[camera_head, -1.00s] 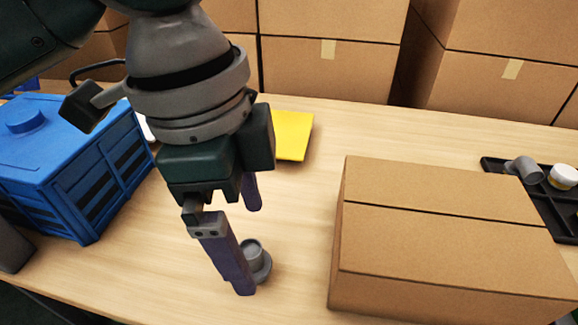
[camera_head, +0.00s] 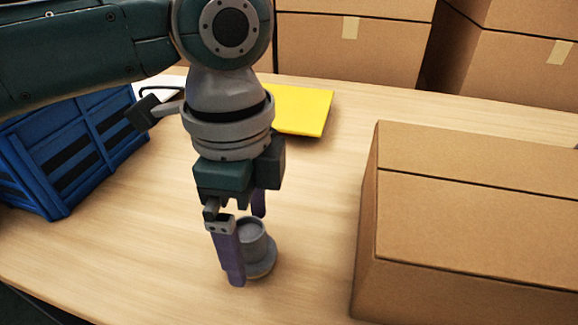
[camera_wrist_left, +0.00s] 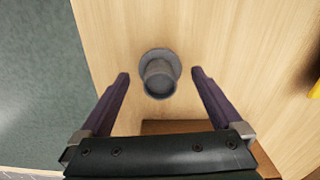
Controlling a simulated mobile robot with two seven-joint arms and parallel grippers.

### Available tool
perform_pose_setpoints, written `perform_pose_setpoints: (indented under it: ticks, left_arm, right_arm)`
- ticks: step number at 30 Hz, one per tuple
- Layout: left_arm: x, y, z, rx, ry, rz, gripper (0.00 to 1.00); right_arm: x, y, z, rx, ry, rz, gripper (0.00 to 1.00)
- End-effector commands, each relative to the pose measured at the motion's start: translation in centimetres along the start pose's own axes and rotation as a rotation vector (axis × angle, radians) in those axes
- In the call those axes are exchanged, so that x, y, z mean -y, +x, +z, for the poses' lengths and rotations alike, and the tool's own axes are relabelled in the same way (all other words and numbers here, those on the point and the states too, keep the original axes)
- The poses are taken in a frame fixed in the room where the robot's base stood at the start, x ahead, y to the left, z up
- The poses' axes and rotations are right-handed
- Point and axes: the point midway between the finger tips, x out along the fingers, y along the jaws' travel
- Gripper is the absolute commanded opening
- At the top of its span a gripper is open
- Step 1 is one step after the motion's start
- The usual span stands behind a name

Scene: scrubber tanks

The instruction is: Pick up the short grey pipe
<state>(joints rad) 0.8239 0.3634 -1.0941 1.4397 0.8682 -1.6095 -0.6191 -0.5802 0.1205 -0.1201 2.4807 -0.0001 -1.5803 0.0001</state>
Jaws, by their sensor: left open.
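The short grey pipe (camera_head: 257,246) stands upright on the wooden table, with a wider flange at its base. In the left wrist view the pipe (camera_wrist_left: 159,77) lies between and just beyond the tips of the two purple fingers, with a gap on each side. My left gripper (camera_head: 245,245) is open and points down at the pipe; one finger hides part of the pipe's left side in the head view. The left gripper (camera_wrist_left: 160,74) holds nothing. My right gripper is not in view.
A large cardboard box (camera_head: 465,235) stands on the table to the right. A blue crate (camera_head: 75,150) is at the left, and a yellow flat item (camera_head: 302,111) lies behind the gripper. More boxes (camera_head: 350,50) stand at the back. Bare table surrounds the pipe.

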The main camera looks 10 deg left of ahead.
Motion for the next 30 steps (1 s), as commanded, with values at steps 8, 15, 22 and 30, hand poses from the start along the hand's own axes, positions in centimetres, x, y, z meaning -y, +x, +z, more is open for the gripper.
perform_pose_setpoints:
  ticks: [8, 15, 22, 30]
  left_arm:
    - [-0.04, 1.51, -0.01, 0.0, 0.002, -0.001, 1.0]
    - [-0.04, 1.47, -0.02, 0.0, 0.002, -0.001, 0.84]
    - [-0.04, 1.46, -0.02, 0.0, 0.002, -0.001, 0.58]
    - [-0.04, 1.45, -0.02, 0.0, 0.001, -0.001, 0.28]
  right_arm:
    - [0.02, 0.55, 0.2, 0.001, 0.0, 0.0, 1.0]
    - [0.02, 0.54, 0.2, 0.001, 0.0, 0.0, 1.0]
    - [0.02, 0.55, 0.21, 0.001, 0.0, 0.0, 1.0]
    - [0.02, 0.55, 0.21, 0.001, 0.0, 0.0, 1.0]
